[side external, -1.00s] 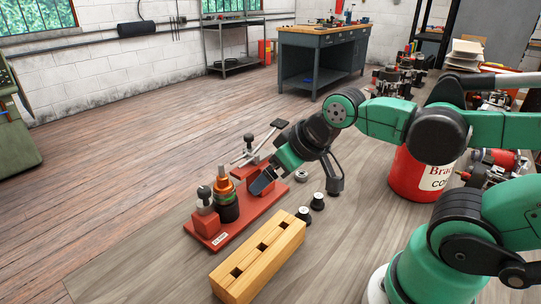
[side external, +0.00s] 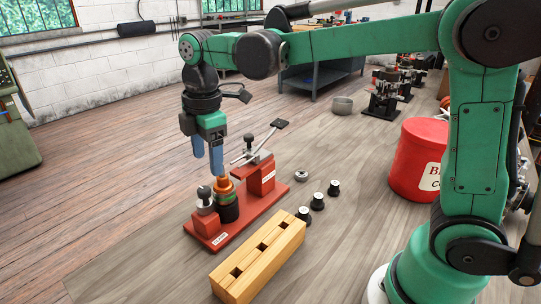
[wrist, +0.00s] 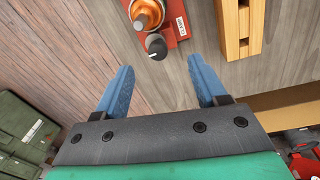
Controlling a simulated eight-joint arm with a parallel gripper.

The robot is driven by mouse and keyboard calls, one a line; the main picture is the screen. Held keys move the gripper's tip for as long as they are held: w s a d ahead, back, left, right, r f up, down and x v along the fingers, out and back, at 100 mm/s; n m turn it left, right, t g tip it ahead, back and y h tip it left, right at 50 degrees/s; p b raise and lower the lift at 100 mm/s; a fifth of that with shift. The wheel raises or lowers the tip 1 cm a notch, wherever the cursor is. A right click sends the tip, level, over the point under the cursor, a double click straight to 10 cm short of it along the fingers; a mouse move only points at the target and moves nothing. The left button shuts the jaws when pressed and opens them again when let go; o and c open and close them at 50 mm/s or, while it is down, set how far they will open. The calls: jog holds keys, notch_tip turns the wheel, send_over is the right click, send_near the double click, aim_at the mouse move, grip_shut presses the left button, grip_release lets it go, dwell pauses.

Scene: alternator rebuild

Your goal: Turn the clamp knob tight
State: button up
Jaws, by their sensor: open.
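The clamp knob (side external: 204,192) is a dark round knob on a post at the front left of the red fixture (side external: 215,242). In the wrist view the knob (wrist: 156,45) is seen from above with a small white mark. A copper-and-orange part (side external: 224,187) stands on a black cylinder just beside it, and it also shows at the top of the wrist view (wrist: 148,10). My gripper (side external: 208,166) points down, above the knob and the copper part. Its blue fingers are apart and empty in the wrist view (wrist: 161,68), with the knob lying between and beyond the tips.
A lever with a black handle (side external: 279,123) rises from the fixture's rear block. A wooden block with square holes (side external: 272,248) lies in front. Several small dark parts (side external: 317,201) and a metal ring (side external: 301,176) sit to the right. A red bucket (side external: 415,160) stands farther right.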

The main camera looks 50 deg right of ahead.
aim_at(204, 189)
jog(key=shift+w+a+f+n+g, duration=0.35)
jog(key=shift+w+a+n+g, duration=0.15)
jog(key=shift+n, duration=0.5)
jog(key=shift+w+f, duration=0.1)
jog(key=shift+f, duration=2.75)
grip_shut()
